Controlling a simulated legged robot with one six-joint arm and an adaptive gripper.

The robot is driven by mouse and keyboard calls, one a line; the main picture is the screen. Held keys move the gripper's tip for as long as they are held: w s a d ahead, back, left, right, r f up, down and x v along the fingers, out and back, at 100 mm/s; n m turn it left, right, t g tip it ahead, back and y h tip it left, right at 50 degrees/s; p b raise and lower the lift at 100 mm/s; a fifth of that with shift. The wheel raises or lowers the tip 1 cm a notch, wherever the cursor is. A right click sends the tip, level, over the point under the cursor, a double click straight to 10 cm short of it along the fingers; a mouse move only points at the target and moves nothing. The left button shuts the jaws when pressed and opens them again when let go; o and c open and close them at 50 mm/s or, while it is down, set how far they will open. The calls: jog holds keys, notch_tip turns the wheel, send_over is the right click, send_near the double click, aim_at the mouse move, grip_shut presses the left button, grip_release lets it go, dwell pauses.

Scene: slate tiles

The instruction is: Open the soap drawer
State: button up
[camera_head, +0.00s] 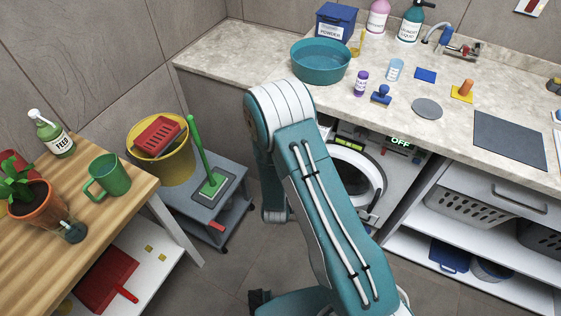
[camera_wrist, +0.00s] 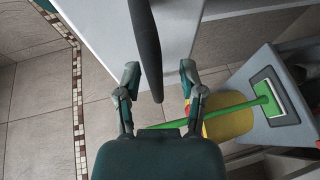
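The washing machine (camera_head: 396,170) stands under the counter in the head view, with a lit "OFF" display and a round door (camera_head: 372,192). My arm covers its left part. I cannot clearly make out the soap drawer there; a dark panel strip with yellow-green marks (camera_head: 345,141) shows beside the arm. My gripper is hidden in the head view. In the wrist view my gripper (camera_wrist: 160,75) is open. A long dark bar (camera_wrist: 148,45) in front of a pale surface reaches down between its fingers, with gaps visible on both sides. I cannot tell whether it is the drawer's handle.
A grey trolley (camera_head: 222,215) with a yellow bucket (camera_head: 178,168) and green brush (camera_head: 203,155) stands left of my arm. A wooden table (camera_head: 75,220) is at far left. The stone counter (camera_head: 235,55) overhangs the machine; open shelves (camera_head: 470,268) are right.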

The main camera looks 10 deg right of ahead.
jog(key=shift+r, duration=0.1)
jog(key=v, duration=1.2)
notch_tip(320, 180, up, 17)
jog(key=w+m+g+y, duration=0.3)
jog(key=m+g+y, duration=0.2)
jog(key=m, duration=0.4)
jog(key=s+d+r+m+g, duration=0.1)
jog(key=s+d+r+m, duration=0.1)
jog(key=s, duration=0.4)
jog(key=s+d+r+m+g+h, duration=0.1)
jog(key=s+d+r+g, duration=0.1)
jog(key=s+r, duration=0.4)
jog(key=s+d+r+m+g, duration=0.1)
jog(key=s+d+r, duration=0.3)
jog(key=s, duration=0.4)
jog(key=shift+d+r+m+g, duration=0.3)
jog(key=shift+r+m, duration=0.05)
jog(key=shift+m, duration=0.45)
